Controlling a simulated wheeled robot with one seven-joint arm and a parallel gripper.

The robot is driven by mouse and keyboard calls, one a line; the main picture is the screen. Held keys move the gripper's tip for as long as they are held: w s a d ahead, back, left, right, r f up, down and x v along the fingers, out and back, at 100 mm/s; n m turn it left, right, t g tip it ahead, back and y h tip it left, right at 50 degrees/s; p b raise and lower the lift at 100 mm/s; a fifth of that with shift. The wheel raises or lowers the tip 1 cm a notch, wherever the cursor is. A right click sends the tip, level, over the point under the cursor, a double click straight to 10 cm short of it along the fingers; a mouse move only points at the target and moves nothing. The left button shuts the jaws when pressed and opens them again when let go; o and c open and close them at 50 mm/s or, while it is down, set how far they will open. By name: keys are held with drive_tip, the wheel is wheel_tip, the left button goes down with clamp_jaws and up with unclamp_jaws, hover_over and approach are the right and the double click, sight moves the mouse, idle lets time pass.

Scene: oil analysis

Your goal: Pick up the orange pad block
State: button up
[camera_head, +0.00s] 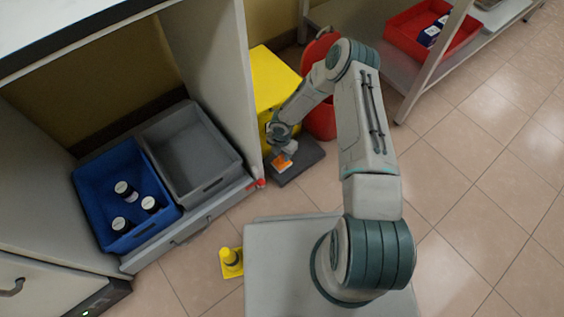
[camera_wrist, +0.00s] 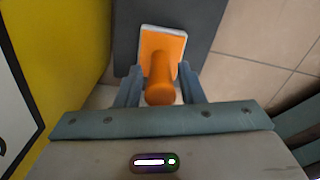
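The orange pad block (camera_wrist: 157,45) has a flat orange top with a white edge and a rounded orange handle (camera_wrist: 160,82) rising toward my wrist camera. It rests on a dark grey slab on the floor and shows as a small orange patch in the head view (camera_head: 282,163). My gripper (camera_wrist: 160,88) is open, with one finger on each side of the handle. Small gaps show between the handle and both fingers. In the head view my gripper (camera_head: 287,148) is just above the block and partly hides it.
The dark grey slab (camera_head: 304,160) lies beside a yellow bin (camera_head: 272,85) and a red bin (camera_head: 320,122). A blue crate (camera_head: 92,185) with several dark bottles and an empty grey crate (camera_head: 190,150) stand left. A yellow object (camera_head: 230,262) is on the floor. Right floor is clear.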

clamp_jaws()
wheel_tip(320, 180, up, 18)
drive_tip(key=p, duration=0.7)
